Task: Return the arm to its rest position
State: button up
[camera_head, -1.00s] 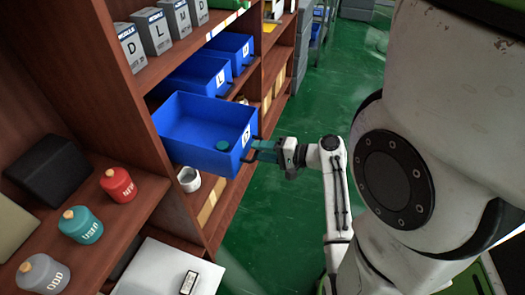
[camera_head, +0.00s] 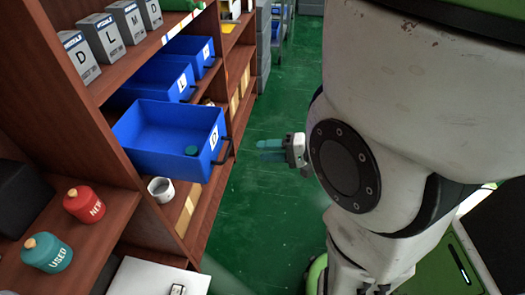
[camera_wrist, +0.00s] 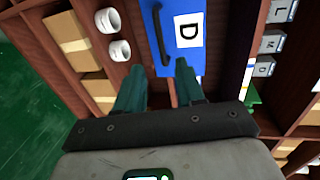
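My gripper (camera_head: 272,150) is out over the green floor, right of the shelf and apart from it. In the wrist view its two teal fingers (camera_wrist: 161,78) stand apart with nothing between them, so it is open. The blue bin (camera_head: 150,155) labelled D sticks out of the shelf, with a dark green round piece (camera_head: 192,150) inside. Its dark handle (camera_head: 224,152) is clear of my fingers. The wrist view shows the same handle (camera_wrist: 160,35) ahead of my fingertips. My arm's middle links are mostly hidden behind my large white upper arm.
More blue bins (camera_head: 157,79) sit behind the D bin. Red (camera_head: 84,204) and teal (camera_head: 47,252) bottles stand on the front left shelf. The wooden shelf (camera_head: 98,187) bounds the left; the green floor (camera_head: 262,220) is open.

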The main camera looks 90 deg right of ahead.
dwell(0.5)
jog(key=w+a+f+n+g+y, duration=0.7)
jog(key=w+a+f+n, duration=0.25)
jog(key=w+a, duration=0.35)
jog(key=a+f+n+g+h, duration=0.1)
jog(key=a+n+g+h, duration=0.2)
jog(key=a+n+g, duration=0.4)
jog(key=a+n, duration=0.4)
jog(key=a, duration=0.2)
jog(key=shift+w+h, duration=0.25)
jog(key=shift+h, duration=0.05)
